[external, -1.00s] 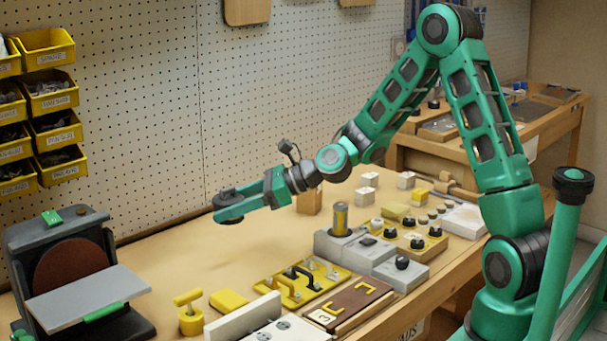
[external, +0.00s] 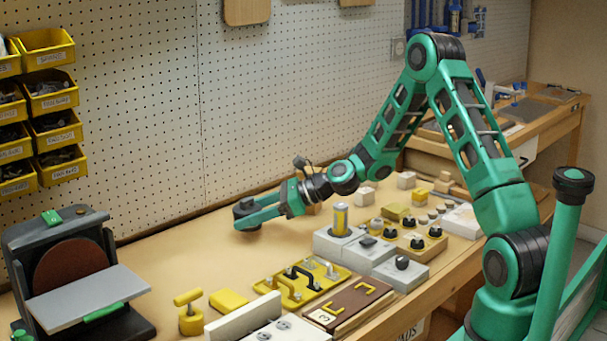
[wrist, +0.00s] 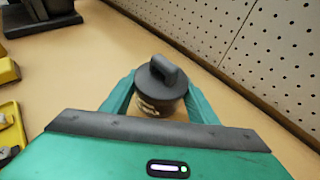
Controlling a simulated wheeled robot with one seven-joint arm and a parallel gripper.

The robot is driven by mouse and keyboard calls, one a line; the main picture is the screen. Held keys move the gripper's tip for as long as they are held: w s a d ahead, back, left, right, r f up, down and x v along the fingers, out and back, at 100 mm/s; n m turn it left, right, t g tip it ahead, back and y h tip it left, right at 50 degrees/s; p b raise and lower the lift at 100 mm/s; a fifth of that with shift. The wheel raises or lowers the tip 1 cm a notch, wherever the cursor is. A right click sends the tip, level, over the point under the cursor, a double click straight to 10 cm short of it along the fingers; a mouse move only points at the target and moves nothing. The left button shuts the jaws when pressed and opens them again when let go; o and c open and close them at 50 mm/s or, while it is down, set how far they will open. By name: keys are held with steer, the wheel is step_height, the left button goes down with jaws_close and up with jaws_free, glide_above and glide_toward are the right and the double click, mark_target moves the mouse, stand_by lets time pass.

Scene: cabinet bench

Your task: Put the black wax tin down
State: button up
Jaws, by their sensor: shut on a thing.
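The black wax tin (wrist: 160,85) is a short dark round tin with a raised handle on its lid and a pale label on its side. My gripper (wrist: 158,95) is shut on it, one green finger on each side. In the external view the tin (external: 246,212) is at the tip of my gripper (external: 256,214), upright and low over the bare bench top. I cannot tell whether its base touches the wood.
The bench top (external: 190,250) around the tin is clear. The pegboard wall (external: 290,100) rises behind. A disc sander (external: 75,270) stands at the left. A yellow handle tray (external: 300,287) and grey blocks (external: 370,255) with knobs lie at the front right.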

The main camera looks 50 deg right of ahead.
step_height(320, 180, down, 3)
stand_by(0.3)
steer(key=o, duration=1.2)
steer(key=shift+f, duration=0.1)
steer(key=v, duration=0.5)
steer(key=shift+s+d, duration=0.1)
steer(key=shift+d, duration=0.05)
step_height(320, 180, up, 7)
steer(key=shift+r, duration=0.1)
steer(key=shift+a, duration=0.2)
